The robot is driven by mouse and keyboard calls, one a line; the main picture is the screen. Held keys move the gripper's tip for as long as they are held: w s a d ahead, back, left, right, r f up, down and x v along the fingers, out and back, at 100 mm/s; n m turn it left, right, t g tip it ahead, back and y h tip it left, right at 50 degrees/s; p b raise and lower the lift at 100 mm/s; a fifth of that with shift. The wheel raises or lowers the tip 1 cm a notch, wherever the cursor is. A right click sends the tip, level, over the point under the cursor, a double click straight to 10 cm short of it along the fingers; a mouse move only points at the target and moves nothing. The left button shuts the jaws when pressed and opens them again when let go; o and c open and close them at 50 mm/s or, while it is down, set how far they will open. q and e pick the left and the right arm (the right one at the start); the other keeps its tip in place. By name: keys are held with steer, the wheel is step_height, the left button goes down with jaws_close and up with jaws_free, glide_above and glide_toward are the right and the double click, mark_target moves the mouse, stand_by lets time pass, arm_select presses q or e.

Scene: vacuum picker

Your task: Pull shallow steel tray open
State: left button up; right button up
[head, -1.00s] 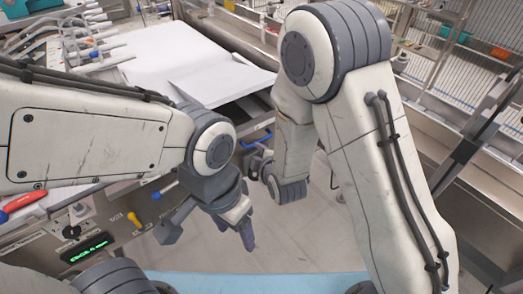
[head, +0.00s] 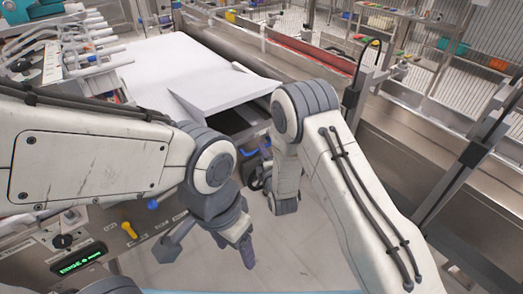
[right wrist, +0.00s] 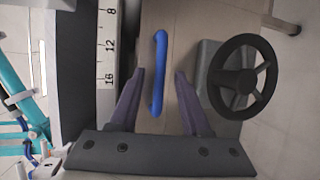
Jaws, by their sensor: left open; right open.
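A blue bar handle (right wrist: 158,75) runs between the spread fingers of my right gripper (right wrist: 157,95) in the right wrist view. The gripper is open around it, with gaps on both sides. In the head view the handle (head: 249,153) shows small below the white top, beside my right gripper (head: 262,176), which my arm partly hides. The front with the handle is seen too poorly to tell the steel tray's body. My left gripper (head: 212,246) is open and empty above the floor, in front of the control panel.
A black handwheel (right wrist: 243,77) stands close to my right gripper's right finger. A numbered scale strip (right wrist: 108,45) lies on its left. The white machine top (head: 165,65) is above the handle. A control panel (head: 80,255) is at lower left. Floor is clear ahead.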

steer(key=shift+w+a+f, duration=0.15)
steer(key=shift+w+a, duration=0.05)
steer(key=shift+w, duration=0.5)
jaws_close()
stand_by(1.0)
